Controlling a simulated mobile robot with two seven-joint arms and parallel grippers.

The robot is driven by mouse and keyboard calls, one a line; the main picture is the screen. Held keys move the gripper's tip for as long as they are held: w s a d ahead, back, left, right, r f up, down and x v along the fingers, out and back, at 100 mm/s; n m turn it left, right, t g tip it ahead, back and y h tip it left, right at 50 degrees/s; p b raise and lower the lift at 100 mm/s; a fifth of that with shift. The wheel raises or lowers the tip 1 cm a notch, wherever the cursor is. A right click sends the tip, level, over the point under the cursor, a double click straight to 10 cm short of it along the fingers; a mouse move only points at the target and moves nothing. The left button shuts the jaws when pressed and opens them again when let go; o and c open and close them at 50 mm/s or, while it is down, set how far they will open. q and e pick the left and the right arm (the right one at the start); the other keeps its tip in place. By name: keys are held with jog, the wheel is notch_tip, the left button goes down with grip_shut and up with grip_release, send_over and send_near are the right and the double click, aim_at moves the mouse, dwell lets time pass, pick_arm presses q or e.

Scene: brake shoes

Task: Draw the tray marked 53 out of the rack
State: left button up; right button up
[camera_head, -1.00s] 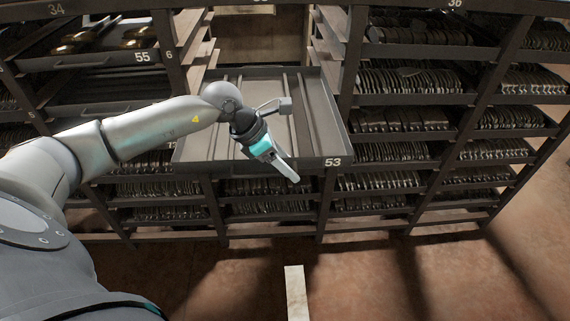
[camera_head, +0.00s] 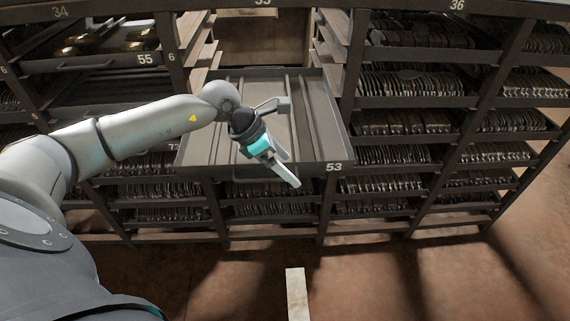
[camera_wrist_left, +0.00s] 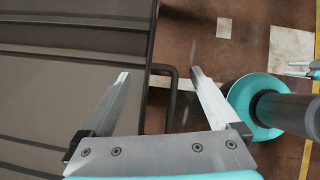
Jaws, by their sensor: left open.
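The tray marked 53 (camera_head: 328,128) is a dark, shallow metal tray with long ribs. It sticks well out of the rack (camera_head: 345,75), looks level, and shows nothing lying in it. Its number is on the front edge at the right. My left gripper (camera_head: 291,171) is at the tray's front edge, fingers pointing down and to the right. In the left wrist view my left gripper (camera_wrist_left: 158,75) is open, with the tray's dark bar handle (camera_wrist_left: 171,95) between its fingers, apparently touching neither. At that view's right edge, a small metal-and-teal part looks like my right gripper (camera_wrist_left: 300,69).
Trays full of brake shoes (camera_head: 405,122) fill the rack at the right and below. Tray 55 (camera_head: 95,60) is at upper left. A pale strip (camera_head: 296,292) lies on the open brown floor in front.

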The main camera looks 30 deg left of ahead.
pick_arm(q)
jog(key=p+v, duration=0.1)
jog(key=v, duration=0.5)
jog(key=shift+s+a, duration=0.25)
jog(key=shift+a, duration=0.05)
dwell(0.3)
